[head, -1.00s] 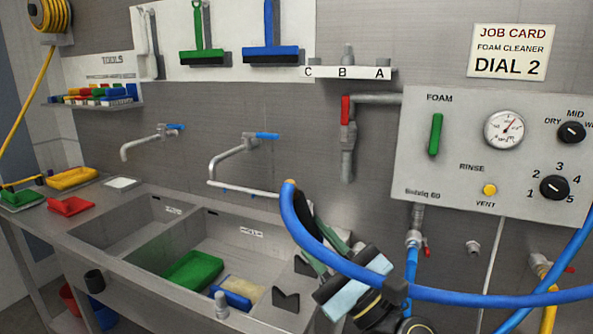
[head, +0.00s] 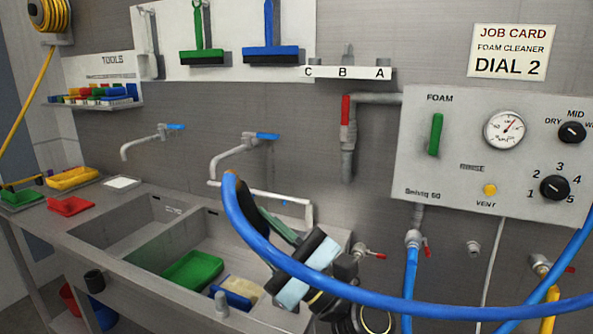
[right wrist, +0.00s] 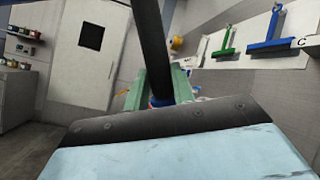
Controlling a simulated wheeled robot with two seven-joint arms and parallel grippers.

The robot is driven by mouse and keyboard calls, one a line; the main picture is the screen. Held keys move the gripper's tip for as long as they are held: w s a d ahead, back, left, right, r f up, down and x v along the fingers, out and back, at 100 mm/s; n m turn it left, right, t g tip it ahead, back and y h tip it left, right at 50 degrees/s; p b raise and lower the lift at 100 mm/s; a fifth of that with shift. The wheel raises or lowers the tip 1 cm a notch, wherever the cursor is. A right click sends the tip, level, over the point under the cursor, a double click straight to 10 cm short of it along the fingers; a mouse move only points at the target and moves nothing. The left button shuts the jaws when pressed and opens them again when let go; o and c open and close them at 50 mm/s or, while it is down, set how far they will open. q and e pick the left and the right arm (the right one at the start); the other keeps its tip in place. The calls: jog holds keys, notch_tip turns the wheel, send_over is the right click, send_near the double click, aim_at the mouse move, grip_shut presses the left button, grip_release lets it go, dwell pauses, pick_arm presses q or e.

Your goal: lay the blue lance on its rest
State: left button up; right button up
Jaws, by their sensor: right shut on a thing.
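My right gripper (head: 274,226), with green fingers, is shut on the dark shaft of the blue lance (head: 252,200). The lance is tilted, above the right end of the sink in the head view. Its blue hose loops down and off to the right. In the right wrist view, the lance (right wrist: 148,45) stands up as a dark tube with a blue band low between the green fingers (right wrist: 158,96). The rest, with its dark notched brackets, is hidden or nearly hidden behind my gripper and hose now. My left gripper is not in view.
The double sink (head: 150,235) holds a green tray (head: 192,270) in its right basin. A pale pipe (head: 262,194) runs behind the lance. A valve with a red handle (head: 370,252) and the foam panel (head: 460,150) are to the right.

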jog(key=s+d+f+m+t+h, duration=0.2)
jog(key=d+h, duration=0.5)
jog(key=d, duration=0.5)
jog(key=s+d+f+m+t+h, duration=0.2)
jog(key=d+f+m+t+h, duration=0.2)
jog(key=d+t, duration=0.5)
jog(key=d+m+h, duration=0.2)
jog(key=d+h, duration=0.1)
jog(key=d, duration=0.1)
jog(key=shift+s+d+m+t, duration=0.2)
jog(key=shift+m+t, duration=0.1)
jog(key=shift+m, duration=0.1)
jog(key=shift+a, duration=0.1)
